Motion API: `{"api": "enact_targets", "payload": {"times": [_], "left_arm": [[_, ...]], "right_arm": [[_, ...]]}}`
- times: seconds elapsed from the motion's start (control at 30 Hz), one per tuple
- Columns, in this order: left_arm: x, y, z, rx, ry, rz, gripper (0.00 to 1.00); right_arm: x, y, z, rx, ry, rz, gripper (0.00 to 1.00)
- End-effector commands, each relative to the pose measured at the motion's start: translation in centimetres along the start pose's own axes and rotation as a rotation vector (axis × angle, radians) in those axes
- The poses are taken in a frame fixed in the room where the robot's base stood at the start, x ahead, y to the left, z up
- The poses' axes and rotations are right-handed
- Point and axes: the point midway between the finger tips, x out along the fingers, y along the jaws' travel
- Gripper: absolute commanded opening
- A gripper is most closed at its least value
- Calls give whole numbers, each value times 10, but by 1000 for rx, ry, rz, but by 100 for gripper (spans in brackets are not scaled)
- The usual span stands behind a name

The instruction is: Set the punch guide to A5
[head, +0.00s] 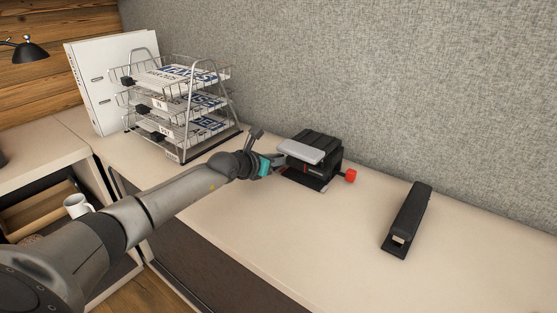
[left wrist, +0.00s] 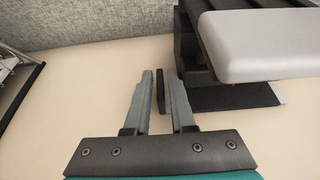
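The hole punch (head: 322,146) stands on the desk, with a black body and a light grey lever. It also shows at the upper right of the left wrist view (left wrist: 262,45). A red knob (head: 351,176) sticks out on its right side. My left gripper (head: 268,148) is at the punch's left side. In the left wrist view my left gripper (left wrist: 160,98) is open. A small dark upright tab (left wrist: 161,90), probably the guide's end, shows between the fingers, nearer the right one, with a gap to the left one. Guide markings are not readable. My right gripper is out of view.
A black stapler (head: 408,219) lies on the desk to the right. A wire tray stack (head: 182,103) with papers and a white binder (head: 92,88) stand at the left. A grey fabric partition (head: 400,80) rises behind. The desk front (head: 285,250) is clear.

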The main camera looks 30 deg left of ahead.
Motion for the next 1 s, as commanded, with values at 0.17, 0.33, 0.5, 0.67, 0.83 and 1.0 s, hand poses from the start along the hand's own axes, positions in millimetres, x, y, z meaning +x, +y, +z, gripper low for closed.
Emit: {"api": "enact_targets", "payload": {"times": [0.17, 0.33, 0.5, 0.67, 0.83, 1.0], "left_arm": [[0, 0, 0, 0, 0, 0, 12], [0, 0, 0, 0, 0, 0, 0], [0, 0, 0, 0, 0, 0, 0], [0, 0, 0, 0, 0, -1, 0], [0, 0, 0, 0, 0, -1, 0], [0, 0, 0, 0, 1, -1, 0]], "right_arm": [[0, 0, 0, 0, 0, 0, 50], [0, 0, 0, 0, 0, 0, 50], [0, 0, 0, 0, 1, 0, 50], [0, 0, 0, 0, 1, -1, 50], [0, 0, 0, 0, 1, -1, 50], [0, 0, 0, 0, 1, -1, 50]]}}
